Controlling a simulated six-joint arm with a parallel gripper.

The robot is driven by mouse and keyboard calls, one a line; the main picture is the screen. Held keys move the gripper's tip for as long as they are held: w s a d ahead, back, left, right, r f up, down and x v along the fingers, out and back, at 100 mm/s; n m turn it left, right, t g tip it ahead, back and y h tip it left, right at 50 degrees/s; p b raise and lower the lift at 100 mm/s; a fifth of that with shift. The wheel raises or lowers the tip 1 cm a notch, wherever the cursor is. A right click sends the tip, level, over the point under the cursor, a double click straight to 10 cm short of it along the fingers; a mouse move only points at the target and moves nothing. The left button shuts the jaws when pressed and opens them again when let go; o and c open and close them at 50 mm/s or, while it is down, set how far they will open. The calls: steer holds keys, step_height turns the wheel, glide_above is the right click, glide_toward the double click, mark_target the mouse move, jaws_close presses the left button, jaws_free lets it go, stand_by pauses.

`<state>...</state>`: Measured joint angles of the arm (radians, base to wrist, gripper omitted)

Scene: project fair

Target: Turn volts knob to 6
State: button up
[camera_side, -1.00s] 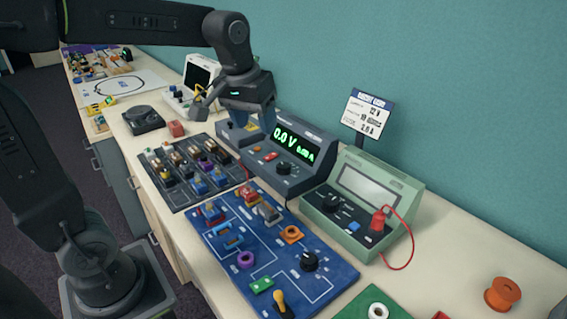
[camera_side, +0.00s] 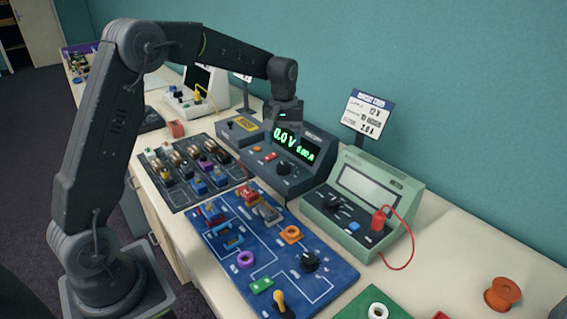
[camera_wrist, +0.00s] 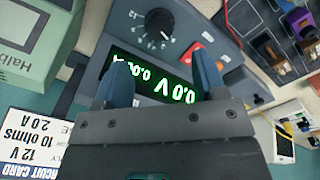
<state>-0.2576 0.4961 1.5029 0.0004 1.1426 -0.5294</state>
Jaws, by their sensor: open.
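The power supply (camera_side: 309,172) is a dark grey box with a green display (camera_side: 293,147) reading 0.0 V and 0.00 A. Its black round volts knob (camera_side: 284,168) sits on the front panel below the display. In the wrist view the knob (camera_wrist: 160,19) shows at the top with a ring of white marks, but its exact setting is too small to tell. My gripper (camera_wrist: 166,72) is open and empty in the wrist view, its two blue-grey fingers over the display, apart from the knob. In the side view my gripper (camera_side: 287,112) is above the supply's top, fingertips not clearly visible.
A green meter (camera_side: 365,205) with a red plug and cable stands right of the supply. A blue circuit board (camera_side: 215,250) lies in front, and a dark parts tray (camera_side: 160,190) lies at left. A sign card (camera_side: 367,114) stands behind.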

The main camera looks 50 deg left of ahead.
mark_target(284, 165)
step_height(284, 165, down, 8)
stand_by(0.5)
steer(key=c, duration=0.9)
